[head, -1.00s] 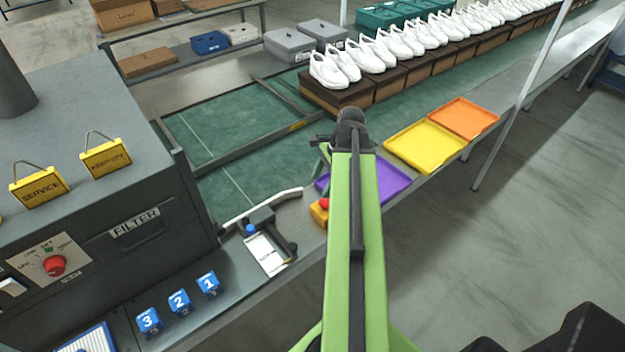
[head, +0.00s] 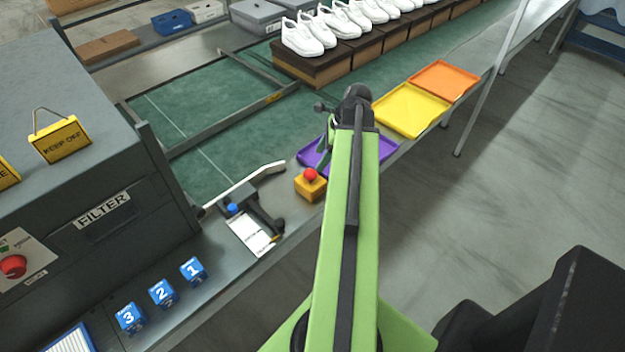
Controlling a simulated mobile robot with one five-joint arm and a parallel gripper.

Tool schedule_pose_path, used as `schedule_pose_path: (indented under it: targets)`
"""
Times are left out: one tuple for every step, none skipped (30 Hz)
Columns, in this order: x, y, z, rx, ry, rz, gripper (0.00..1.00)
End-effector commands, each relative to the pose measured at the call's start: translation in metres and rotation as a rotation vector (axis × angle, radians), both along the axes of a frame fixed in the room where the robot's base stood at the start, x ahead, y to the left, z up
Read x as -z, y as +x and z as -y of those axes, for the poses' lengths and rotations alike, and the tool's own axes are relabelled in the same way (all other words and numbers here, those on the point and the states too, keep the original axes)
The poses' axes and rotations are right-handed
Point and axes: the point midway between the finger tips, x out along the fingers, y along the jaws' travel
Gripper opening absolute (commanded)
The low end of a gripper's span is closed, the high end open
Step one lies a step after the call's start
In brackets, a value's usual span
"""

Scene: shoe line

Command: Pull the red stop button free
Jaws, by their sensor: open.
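The red stop button (head: 310,174) is a round red cap on top of a small yellow box (head: 311,188). The box stands near the front edge of the grey bench, just left of my green arm. The button looks seated on the box, and nothing touches it in this view. My arm reaches away from the camera to a dark joint, and a bit of green link shows just left of it. My gripper is hidden behind the arm, so I cannot see how far it is from the button.
A purple tray (head: 316,155) lies behind the yellow box, partly covered by my arm. A dark stand with a blue knob (head: 233,208) and a white card (head: 249,234) is to the left. Blue numbered blocks (head: 162,293) and the filter machine (head: 103,209) are farther left.

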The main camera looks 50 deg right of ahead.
Motion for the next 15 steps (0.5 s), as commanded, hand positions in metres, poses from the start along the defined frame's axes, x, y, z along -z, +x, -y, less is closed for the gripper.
schedule_pose_path:
  targets:
    - [0.021, 0.003, -0.003, -0.002, 0.0, 0.0, 0.65]
    - [0.027, 0.005, -0.005, -0.002, 0.0, 0.0, 0.65]
    - [0.035, 0.008, -0.007, -0.003, 0.0, 0.0, 0.65]
    - [0.04, 0.01, -0.009, -0.003, 0.0, 0.0, 0.65]
    - [0.045, 0.011, -0.01, -0.003, 0.0, 0.0, 0.65]
    - [0.051, 0.013, -0.012, -0.002, 0.0, 0.0, 0.65]
    - [0.054, 0.015, -0.013, -0.002, 0.0, 0.0, 0.65]
    - [0.058, 0.016, -0.014, -0.002, 0.0, 0.0, 0.65]
    - [0.061, 0.017, -0.015, -0.002, 0.0, 0.0, 0.65]
    - [0.063, 0.018, -0.016, -0.002, 0.0, 0.0, 0.65]
    - [0.065, 0.019, -0.017, -0.002, 0.0, 0.0, 0.65]
    - [0.067, 0.02, -0.018, -0.003, 0.0, 0.0, 0.65]
    - [0.067, 0.021, -0.018, -0.003, 0.0, 0.0, 0.65]
    - [0.068, 0.021, -0.019, -0.003, 0.0, 0.0, 0.65]
    - [0.068, 0.022, -0.019, -0.003, 0.0, 0.0, 0.65]
